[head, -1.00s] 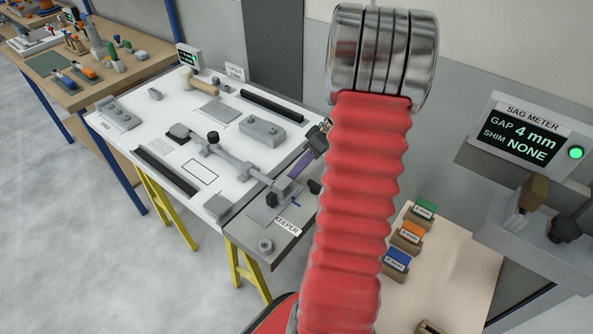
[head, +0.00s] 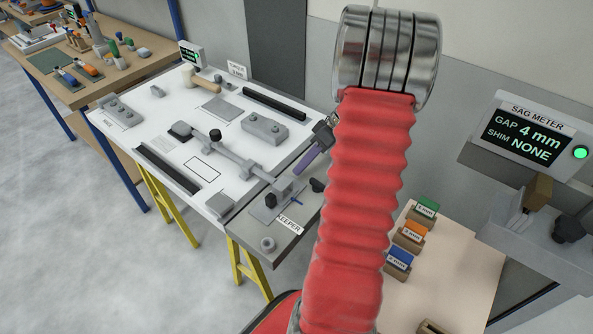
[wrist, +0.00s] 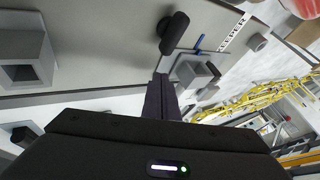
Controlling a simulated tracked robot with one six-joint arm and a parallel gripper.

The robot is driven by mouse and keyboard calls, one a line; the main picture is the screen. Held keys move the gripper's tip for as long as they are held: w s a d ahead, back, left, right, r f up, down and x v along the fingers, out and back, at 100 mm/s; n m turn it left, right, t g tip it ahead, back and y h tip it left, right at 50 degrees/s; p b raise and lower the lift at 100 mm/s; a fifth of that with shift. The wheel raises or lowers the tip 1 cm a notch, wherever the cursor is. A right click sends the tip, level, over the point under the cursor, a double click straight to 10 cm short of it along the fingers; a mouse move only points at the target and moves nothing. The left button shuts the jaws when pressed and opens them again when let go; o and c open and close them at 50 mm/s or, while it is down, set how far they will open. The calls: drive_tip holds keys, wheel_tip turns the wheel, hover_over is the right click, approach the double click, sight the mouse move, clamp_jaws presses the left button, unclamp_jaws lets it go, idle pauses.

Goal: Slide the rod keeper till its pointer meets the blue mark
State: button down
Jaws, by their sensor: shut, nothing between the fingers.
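The rod (head: 232,158) lies across the white trolley top, its near end close to the grey keeper plate (head: 283,227) labelled KEEPER. A dark knob (head: 271,200) stands beside the rod's end, and a second black knob (head: 317,185) stands to its right. The short blue mark (head: 296,202) lies between them; it also shows in the wrist view (wrist: 199,43). I cannot make out the pointer. My gripper (head: 299,171) is shut and empty, its purple fingers just above and right of the rod's end. In the wrist view the fingers (wrist: 161,98) point toward the black knob (wrist: 174,33), apart from it.
A sag meter (head: 530,133) at the right reads gap 4 mm, shim none. Green, orange and blue shim blocks (head: 398,260) stand on a wooden top. Grey blocks (head: 264,131) and black rails (head: 168,170) sit on the trolley. My red arm hides part of the trolley's right side.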

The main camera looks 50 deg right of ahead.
drive_tip(key=v, duration=1)
drive_tip(key=shift+d, duration=0.25)
drive_tip(key=w+a+r+m+g+h, duration=0.15)
drive_tip(key=a+r, duration=0.25)
drive_tip(key=a, duration=0.6)
drive_tip(key=w+a+r+n+g+h, duration=0.15)
drive_tip(key=a+r, duration=0.25)
drive_tip(key=a, duration=0.7)
drive_tip(key=s+a+r+m+t+h, duration=0.1)
drive_tip(key=s+a+t, duration=0.1)
drive_tip(key=a, duration=0.7)
drive_tip(key=s+a+r+m+t+h, duration=0.1)
drive_tip(key=s+a, duration=0.3)
drive_tip(key=a, duration=0.4)
drive_tip(key=shift+s+a+t+h, duration=0.35)
drive_tip(key=shift+t+h, duration=0.25)
drive_tip(key=shift+t, duration=0.2)
drive_tip(key=shift+r+m, duration=0.1)
drive_tip(key=shift+m, duration=0.2)
